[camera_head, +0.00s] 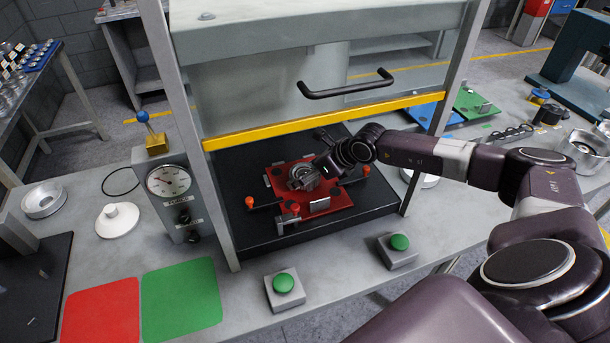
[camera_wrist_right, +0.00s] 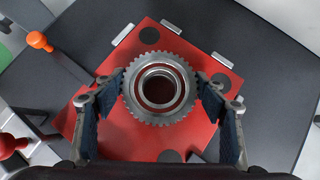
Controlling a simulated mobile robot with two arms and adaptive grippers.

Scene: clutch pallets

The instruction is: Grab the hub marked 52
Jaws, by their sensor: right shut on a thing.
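A toothed metal hub (camera_wrist_right: 132,95) sits over the red fixture plate in the right wrist view, and it also shows in the head view (camera_head: 302,175). My right gripper (camera_wrist_right: 161,92) is shut on the hub, with its two dark pads on either side of the teeth. In the head view my right gripper (camera_head: 318,169) reaches in under the raised guard. The red plate (camera_head: 338,197) lies on the black press bed. No number is readable on the hub. My left gripper is not in view.
The guard's yellow bar (camera_head: 320,120) and black handle (camera_head: 345,84) are above my right arm. Orange-knobbed clamps (camera_head: 250,202) flank the plate. Green buttons (camera_head: 284,284) stand in front. A gauge box (camera_head: 170,185) is left. Red (camera_head: 102,306) and green (camera_head: 180,298) mats lie front left.

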